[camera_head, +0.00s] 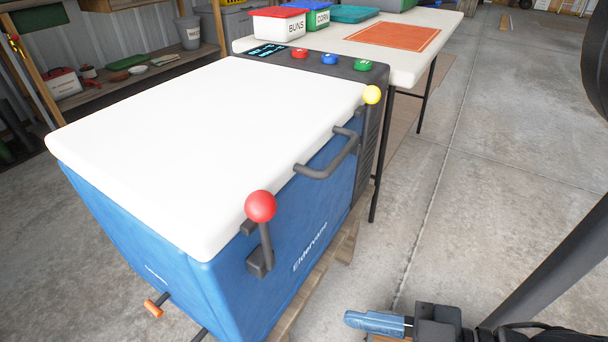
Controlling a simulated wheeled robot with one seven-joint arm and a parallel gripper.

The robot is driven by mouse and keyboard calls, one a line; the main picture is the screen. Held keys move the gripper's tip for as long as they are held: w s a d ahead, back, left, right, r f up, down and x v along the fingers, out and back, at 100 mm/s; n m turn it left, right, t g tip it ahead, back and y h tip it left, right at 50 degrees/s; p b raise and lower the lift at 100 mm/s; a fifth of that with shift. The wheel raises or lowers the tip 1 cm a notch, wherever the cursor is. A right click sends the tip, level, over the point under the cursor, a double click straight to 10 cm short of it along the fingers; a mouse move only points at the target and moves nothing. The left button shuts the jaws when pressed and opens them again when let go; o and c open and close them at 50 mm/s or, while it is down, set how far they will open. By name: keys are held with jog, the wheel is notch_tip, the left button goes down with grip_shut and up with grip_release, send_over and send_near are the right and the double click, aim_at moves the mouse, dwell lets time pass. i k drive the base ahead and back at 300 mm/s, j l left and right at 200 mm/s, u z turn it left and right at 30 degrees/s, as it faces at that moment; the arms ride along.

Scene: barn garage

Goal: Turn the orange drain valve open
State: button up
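The orange drain valve (154,307) is a small handle low on the left end of a blue chest cooler (310,215) with a white lid. It sticks out from the cooler's side near the bottom edge of the picture. My gripper (375,322) has blue fingers and is at the bottom right, over the concrete floor. It is apart from the cooler and well to the right of the valve, with the cooler's front corner between them. I see no object in the gripper, and its fingers overlap too closely to show a gap.
A white table (425,55) with food bins stands behind. The concrete floor at right is clear.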

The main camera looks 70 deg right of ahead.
aim_at(154, 308)
jog(key=k+l+z, duration=0.15)
jog(key=z, duration=0.25)
jog(key=i+j+u, duration=0.15)
jog(key=u, duration=0.25)
jog(key=i+j+u, duration=0.15)
jog(key=u, duration=0.2)
jog(key=i+j+u, duration=0.2)
jog(key=u, duration=0.2)
